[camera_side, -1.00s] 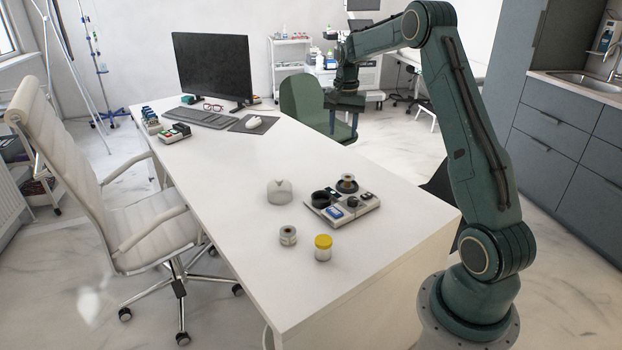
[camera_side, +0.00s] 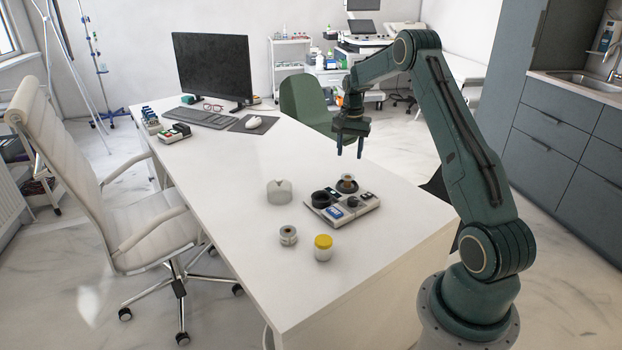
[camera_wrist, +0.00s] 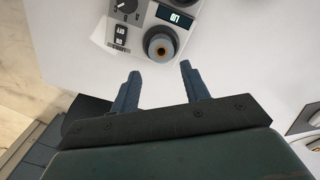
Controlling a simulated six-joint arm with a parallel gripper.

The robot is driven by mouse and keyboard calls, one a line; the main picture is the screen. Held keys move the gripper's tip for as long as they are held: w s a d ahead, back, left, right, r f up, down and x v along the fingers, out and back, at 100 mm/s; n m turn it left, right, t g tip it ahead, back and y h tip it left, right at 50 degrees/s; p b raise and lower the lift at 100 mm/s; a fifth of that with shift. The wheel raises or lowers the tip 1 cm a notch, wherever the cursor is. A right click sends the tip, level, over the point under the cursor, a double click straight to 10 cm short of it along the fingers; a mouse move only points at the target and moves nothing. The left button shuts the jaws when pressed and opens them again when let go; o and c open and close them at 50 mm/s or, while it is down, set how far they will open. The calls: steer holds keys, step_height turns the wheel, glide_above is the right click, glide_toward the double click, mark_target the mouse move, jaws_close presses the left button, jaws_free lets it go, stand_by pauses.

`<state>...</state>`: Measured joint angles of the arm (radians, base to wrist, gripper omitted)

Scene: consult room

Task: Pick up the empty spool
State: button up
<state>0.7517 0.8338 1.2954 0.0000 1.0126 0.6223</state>
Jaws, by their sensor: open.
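A small brownish spool-like piece with a pale open centre (camera_side: 347,183) stands upright in a dark round holder on a white device (camera_side: 372,204). It also shows in the wrist view (camera_wrist: 160,48), between and just beyond my fingertips. A short grey roll (camera_side: 288,236) stands on the table, left of the device. I cannot tell for sure which of the two is the empty spool. My gripper (camera_side: 349,152) is open and empty, pointing down above and behind the device. Its two fingers also show in the wrist view (camera_wrist: 159,72).
A monitor (camera_side: 213,68), keyboard (camera_side: 198,118) and mouse (camera_side: 253,122) are at the far end. The table's middle is clear.

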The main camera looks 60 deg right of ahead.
mark_target(348, 177)
steer(key=shift+f, duration=2)
steer(key=shift+w+d+f, duration=0.1)
steer(key=shift+f, duration=2.5)
steer(key=c, duration=0.6)
